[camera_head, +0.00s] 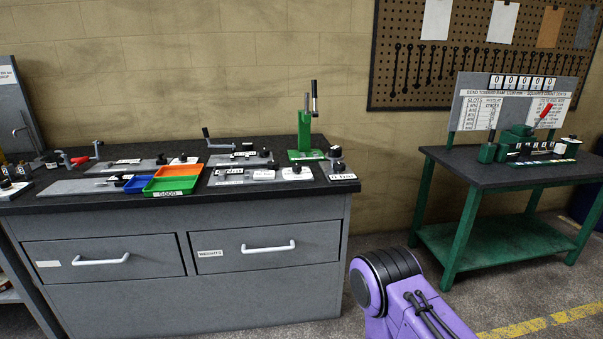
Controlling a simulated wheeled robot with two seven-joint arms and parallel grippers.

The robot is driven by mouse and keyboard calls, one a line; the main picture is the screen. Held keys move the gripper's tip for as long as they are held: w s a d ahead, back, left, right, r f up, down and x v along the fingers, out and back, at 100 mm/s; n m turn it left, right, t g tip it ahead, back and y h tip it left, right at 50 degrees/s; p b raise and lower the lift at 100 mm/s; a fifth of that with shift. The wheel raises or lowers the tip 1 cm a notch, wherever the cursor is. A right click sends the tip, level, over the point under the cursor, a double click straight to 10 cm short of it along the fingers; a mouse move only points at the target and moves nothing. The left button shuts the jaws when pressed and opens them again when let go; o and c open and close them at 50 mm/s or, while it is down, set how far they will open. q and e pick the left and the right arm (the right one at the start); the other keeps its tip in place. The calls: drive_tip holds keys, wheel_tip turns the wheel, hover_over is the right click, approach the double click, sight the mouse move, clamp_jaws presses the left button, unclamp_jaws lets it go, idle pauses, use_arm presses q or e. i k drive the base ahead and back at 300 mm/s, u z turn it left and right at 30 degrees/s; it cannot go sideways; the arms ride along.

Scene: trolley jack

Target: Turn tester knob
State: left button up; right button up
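The workbench (120,200) carries several small fixtures with black knobs, and I cannot tell which one is the tester. One black knob (336,152) stands at the bench's right end, beside a green upright press (306,135). Another dark knob (296,168) sits on a light plate nearer the front, right of the trays. A further knob (183,157) is behind the orange tray. Neither gripper shows. A purple and black arm link of mine (400,295) is at the lower right, in front of the bench's right side; its gripper is outside the view.
Blue, orange and green trays (172,185) sit at the bench's front edge, above two drawers with white handles (268,247). A green-framed table (480,178) with a counter board stands at right. Floor between them is open. A pegboard (420,70) hangs behind.

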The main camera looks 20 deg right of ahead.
sight(338, 167)
drive_tip(key=z, duration=0.55)
drive_tip(key=i, duration=0.45)
drive_tip(key=z, duration=0.75)
drive_tip(key=i, duration=0.9)
drive_tip(key=u, duration=0.15)
